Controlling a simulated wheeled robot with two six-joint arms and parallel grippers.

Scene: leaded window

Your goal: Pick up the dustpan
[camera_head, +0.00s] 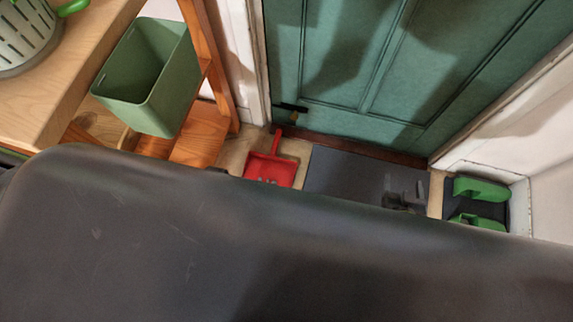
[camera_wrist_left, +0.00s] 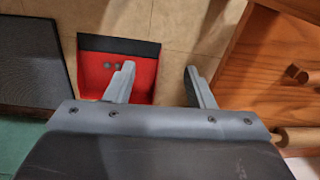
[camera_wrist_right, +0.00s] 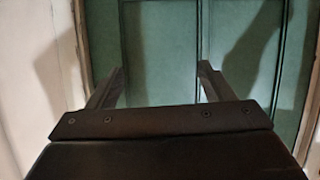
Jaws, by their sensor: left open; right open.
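The red dustpan (camera_head: 269,169) lies on the floor in front of the green door, left of the dark mat, with its handle towards the door. It also shows in the left wrist view (camera_wrist_left: 90,75), with a dark front edge and a few small grey bits on it. My left gripper (camera_wrist_left: 158,76) is open above the floor, with one finger over the dustpan's pan and the other beside it over bare floor. In the head view my left gripper is hidden behind my own dark body. My right gripper (camera_wrist_right: 160,82) is open and empty, facing the green door; it shows small above the mat in the head view (camera_head: 420,190).
A dark mat (camera_head: 345,177) lies before the green door (camera_head: 400,60). Green shoes (camera_head: 480,189) stand on a tray at the right. A wooden bench (camera_head: 190,150) and a green bin (camera_head: 150,75) stand at the left, close to the dustpan.

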